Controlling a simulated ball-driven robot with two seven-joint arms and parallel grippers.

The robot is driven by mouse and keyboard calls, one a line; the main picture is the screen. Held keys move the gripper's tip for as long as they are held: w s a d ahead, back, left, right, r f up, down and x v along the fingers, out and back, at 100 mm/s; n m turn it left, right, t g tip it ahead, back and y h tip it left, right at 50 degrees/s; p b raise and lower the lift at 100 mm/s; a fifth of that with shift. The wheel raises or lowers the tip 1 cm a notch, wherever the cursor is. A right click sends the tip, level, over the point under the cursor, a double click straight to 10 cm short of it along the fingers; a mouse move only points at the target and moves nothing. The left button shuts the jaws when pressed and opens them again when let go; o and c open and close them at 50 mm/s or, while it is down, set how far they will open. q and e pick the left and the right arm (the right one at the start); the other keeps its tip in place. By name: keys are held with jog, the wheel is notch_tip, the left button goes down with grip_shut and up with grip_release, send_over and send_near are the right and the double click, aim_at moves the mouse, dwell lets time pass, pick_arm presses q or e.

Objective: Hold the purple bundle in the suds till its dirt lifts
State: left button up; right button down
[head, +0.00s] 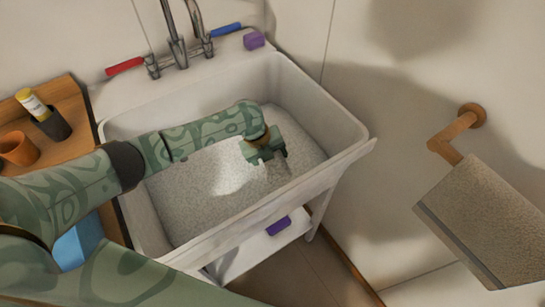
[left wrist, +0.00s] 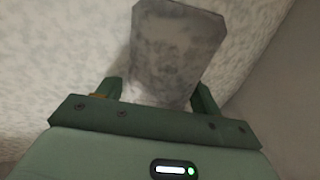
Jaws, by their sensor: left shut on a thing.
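My left gripper (head: 272,153) reaches over the white sink (head: 356,150) and points down at the pale, speckled suds (head: 190,205) that fill the basin. In the left wrist view, my left gripper (left wrist: 160,93) is shut on a flat-sided grey bundle (left wrist: 177,48) with dark smudges, which sits between the two fingers. No clear purple shows on it. The suds (left wrist: 60,50) lie right behind it; I cannot tell how deep it is in them. In the head view the gripper mostly hides the bundle. My right gripper is not in view.
A purple block (head: 254,40) sits on the sink's back ledge near the tap (head: 178,50). Another purple block (head: 278,226) is on the shelf below. A wooden stand (head: 70,90) with cups is left.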

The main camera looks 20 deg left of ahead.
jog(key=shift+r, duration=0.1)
pick_arm(q)
notch_tip(320, 180, up, 12)
jog(key=p, duration=0.9)
jog(key=shift+f, duration=0.15)
notch_tip(320, 180, up, 11)
jog(key=p, duration=0.9)
jog(key=shift+r+p, duration=0.2)
jog(key=shift+p, duration=0.15)
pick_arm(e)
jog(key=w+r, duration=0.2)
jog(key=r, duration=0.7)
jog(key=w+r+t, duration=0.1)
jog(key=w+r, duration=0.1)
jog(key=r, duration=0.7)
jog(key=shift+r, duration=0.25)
